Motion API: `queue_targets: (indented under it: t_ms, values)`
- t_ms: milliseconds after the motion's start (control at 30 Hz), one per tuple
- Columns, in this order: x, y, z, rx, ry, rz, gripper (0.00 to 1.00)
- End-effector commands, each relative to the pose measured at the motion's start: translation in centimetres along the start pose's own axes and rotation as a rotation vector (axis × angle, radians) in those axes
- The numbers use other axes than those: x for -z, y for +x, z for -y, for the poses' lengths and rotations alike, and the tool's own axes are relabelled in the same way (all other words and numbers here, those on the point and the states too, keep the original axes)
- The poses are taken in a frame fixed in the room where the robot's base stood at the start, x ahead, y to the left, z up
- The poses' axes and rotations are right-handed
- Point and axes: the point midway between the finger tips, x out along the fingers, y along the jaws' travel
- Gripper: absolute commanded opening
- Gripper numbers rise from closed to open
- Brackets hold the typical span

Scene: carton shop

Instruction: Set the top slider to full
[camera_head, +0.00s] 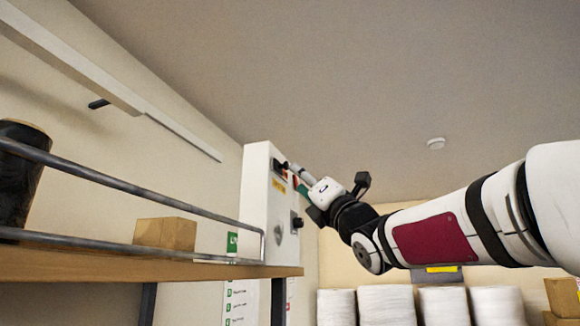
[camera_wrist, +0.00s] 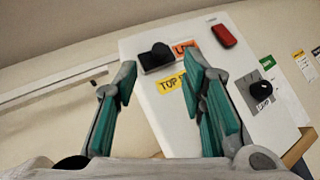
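A white control box (camera_head: 256,190) stands at the end of the shelf in the head view; its white face (camera_wrist: 165,120) fills the middle of the wrist view. The top slider's black knob (camera_wrist: 156,57) is near the box's upper edge, beside an orange label (camera_wrist: 184,48). A yellow label (camera_wrist: 170,84) reading "TOP S…" is below it, partly hidden by a finger. My gripper (camera_wrist: 163,76) is open, its green-padded fingers on either side of the knob in the picture. I cannot tell whether they touch it. In the head view my gripper (camera_head: 300,178) is at the box's upper front.
A red part (camera_wrist: 223,36) and a black rotary knob (camera_wrist: 260,89) are on the box, right of my gripper. The wooden shelf (camera_head: 150,266) with metal rails holds a cardboard box (camera_head: 165,233) and a dark cylinder (camera_head: 20,172). White rolls (camera_head: 390,305) stand behind.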

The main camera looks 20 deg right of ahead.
Motion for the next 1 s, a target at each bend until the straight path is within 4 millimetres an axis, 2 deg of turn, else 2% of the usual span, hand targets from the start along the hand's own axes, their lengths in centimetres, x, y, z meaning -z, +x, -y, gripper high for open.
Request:
queue_targets:
  t_ms: [200,400,600,867,900,1000]
  values:
    - [0.2,3.5,-0.1,0.000,-0.003,-0.003,0.37]
    - [0.1,5.6,0.0,0.001,-0.003,-0.002,0.37]
    - [0.1,6.4,0.0,0.001,-0.001,-0.001,0.37]
    - [0.1,6.5,0.0,0.001,0.001,-0.001,0.37]
    - [0.1,6.5,0.0,0.001,0.001,-0.001,0.33]
    - [0.1,6.5,0.0,0.001,0.001,-0.001,0.10]
